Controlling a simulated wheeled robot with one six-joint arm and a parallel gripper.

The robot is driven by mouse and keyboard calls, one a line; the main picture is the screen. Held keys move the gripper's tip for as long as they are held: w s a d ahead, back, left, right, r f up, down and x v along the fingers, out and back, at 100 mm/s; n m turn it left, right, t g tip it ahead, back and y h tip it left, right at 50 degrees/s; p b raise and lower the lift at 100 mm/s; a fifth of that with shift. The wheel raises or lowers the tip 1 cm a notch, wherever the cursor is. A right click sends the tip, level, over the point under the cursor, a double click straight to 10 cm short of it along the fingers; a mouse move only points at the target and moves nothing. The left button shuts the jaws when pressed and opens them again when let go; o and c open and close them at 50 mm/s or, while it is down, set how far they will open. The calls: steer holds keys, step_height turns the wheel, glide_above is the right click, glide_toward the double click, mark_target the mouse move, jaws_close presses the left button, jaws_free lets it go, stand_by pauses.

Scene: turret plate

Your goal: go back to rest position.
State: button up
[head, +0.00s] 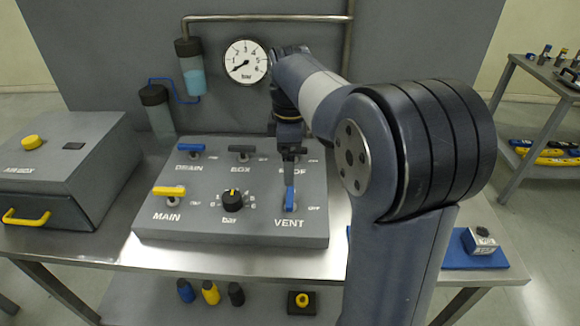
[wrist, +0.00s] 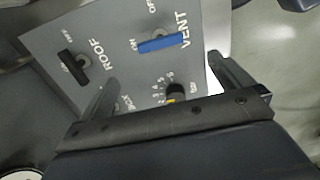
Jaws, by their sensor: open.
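My gripper (head: 289,168) hangs over the right part of the grey valve panel (head: 190,245), just above the blue VENT lever (head: 290,198) in the head view. In the wrist view my gripper (wrist: 163,70) is open, with its two fingers apart and nothing between them. The blue VENT lever (wrist: 160,44) shows there beyond the fingertips; I cannot tell whether they touch it. The black ROOF lever (wrist: 74,67) is to its left, and in the head view my gripper partly hides it. My arm reaches in from the right.
A grey box (head: 60,165) is left, a blue mat (head: 440,256) right.

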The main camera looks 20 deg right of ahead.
mark_target(290, 195)
stand_by(0.3)
step_height(290, 195, down, 11)
steer(key=shift+r, duration=0.1)
stand_by(0.4)
steer(key=shift+m, duration=0.3)
steer(key=shift+r, duration=0.1)
